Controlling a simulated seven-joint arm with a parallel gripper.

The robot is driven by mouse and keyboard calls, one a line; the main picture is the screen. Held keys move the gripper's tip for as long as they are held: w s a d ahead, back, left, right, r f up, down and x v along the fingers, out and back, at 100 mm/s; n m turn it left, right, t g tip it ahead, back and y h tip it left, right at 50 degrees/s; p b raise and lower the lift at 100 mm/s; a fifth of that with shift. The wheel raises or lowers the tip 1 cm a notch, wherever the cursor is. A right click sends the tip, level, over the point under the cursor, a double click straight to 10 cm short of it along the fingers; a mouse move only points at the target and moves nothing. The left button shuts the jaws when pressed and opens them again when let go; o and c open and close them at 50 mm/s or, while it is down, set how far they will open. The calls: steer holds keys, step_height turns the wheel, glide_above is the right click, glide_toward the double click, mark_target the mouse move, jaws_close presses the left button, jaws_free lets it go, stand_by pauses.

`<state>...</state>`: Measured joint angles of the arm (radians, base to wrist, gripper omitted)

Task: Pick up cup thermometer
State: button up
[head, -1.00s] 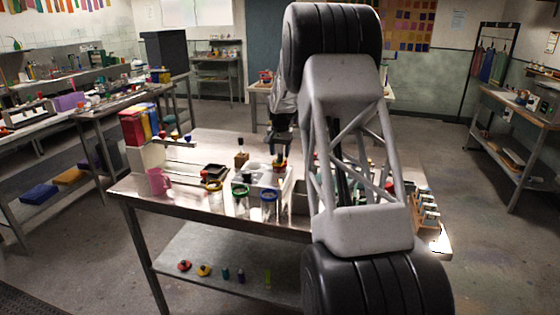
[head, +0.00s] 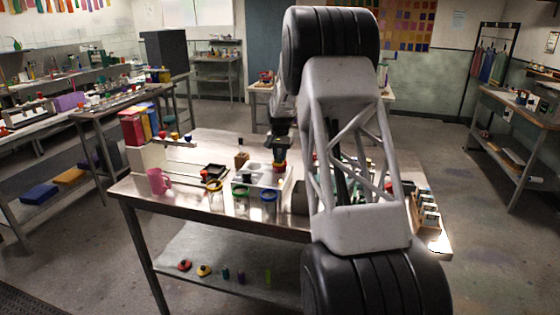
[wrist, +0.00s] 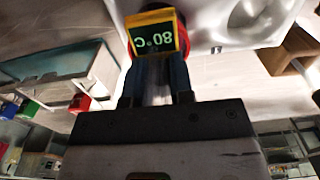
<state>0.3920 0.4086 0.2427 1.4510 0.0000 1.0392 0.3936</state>
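The cup thermometer (head: 280,167) shows as a small yellow and red piece at the white moulded holder (head: 268,180) on the metal table. In the wrist view, its yellow-framed dark display (wrist: 157,38) reads 80°C upside down, with red behind it. My gripper (head: 280,155) points down right above it. In the wrist view, the two fingers of my gripper (wrist: 160,62) stand apart with a gap between them, their tips at the display's near edge. I cannot tell whether they touch it. The thermometer's lower part is hidden.
Three jars with yellow, green (head: 241,200) and blue rims stand at the table's front. A pink mug (head: 158,181) is at the left, and a wooden block (head: 242,159) stands left of the gripper. My arm hides much of the table's right side.

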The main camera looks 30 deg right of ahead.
jaws_close()
steer(key=shift+r, duration=5)
steer(key=shift+d, duration=0.15)
steer(key=s+d, duration=0.4)
steer(key=d, duration=0.4)
steer(key=s+d, duration=0.4)
steer(key=d, duration=0.5)
steer(key=shift+s+r, duration=0.3)
steer(key=shift+s, duration=0.1)
